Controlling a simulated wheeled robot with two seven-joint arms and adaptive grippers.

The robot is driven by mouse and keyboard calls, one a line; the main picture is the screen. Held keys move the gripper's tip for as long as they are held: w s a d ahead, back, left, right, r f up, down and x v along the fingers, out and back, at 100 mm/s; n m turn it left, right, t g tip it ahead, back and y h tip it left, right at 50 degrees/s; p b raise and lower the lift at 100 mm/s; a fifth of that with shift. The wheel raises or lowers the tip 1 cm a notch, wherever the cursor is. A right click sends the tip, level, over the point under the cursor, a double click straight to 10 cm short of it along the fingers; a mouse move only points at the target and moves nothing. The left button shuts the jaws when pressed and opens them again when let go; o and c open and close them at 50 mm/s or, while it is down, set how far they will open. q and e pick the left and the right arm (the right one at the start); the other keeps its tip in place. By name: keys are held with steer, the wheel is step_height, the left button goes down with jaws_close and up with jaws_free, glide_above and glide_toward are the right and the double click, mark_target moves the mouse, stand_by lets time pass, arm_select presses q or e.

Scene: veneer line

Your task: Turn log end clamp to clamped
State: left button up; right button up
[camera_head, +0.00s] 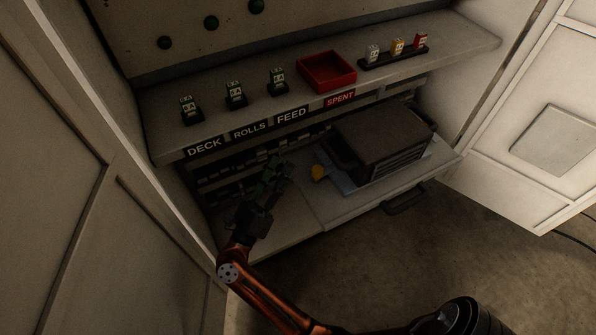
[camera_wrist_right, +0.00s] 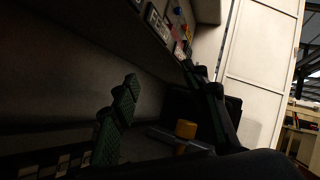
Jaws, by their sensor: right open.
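A yellow knob (camera_head: 319,172) sits at the left end of a grey plate that carries a dark ribbed block; it looks like the log end clamp's handle, but its setting cannot be read. My left gripper is not in view.
The dark block (camera_head: 383,137) stands right of the knob. Above is a shelf edge labelled DECK, ROLLS, FEED and SPENT, with a red tray (camera_head: 327,72) and small blocks on stands (camera_head: 277,82). Breaker-like rows (camera_head: 225,180) lie behind my gripper. The deck's front left is clear.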

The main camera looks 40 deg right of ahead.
mark_target(314, 173)
steer(key=s+d+f+m+g+y+b, duration=0.1)
steer(key=m+g, duration=0.1)
steer(key=m, duration=0.1)
steer(key=s+f+m+g+y+b, duration=0.1)
steer(key=s+f+m+g+y, duration=0.1)
steer(key=m, duration=0.1)
steer(key=s+d+f+m+g+y+b, duration=0.1)
steer(key=s+m+g+b, duration=0.1)
steer(key=m, duration=0.1)
steer(key=shift+d+f+m+y, duration=0.3)
steer(key=shift+f+m, duration=0.05)
steer(key=shift+m, duration=0.05)
steer(key=d, duration=0.3)
steer(key=d+p, duration=0.1)
steer(key=d, duration=0.2)
steer(key=shift+w+r, duration=0.15)
steer(key=shift+r, duration=0.05)
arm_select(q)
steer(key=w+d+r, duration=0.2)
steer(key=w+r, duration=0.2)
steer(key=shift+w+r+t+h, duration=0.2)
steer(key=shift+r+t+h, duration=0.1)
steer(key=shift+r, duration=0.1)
arm_select(e)
steer(key=shift+w+d+f, duration=0.1)
steer(key=shift+d, duration=0.6)
steer(key=shift+c, duration=0.4)
jaws_close()
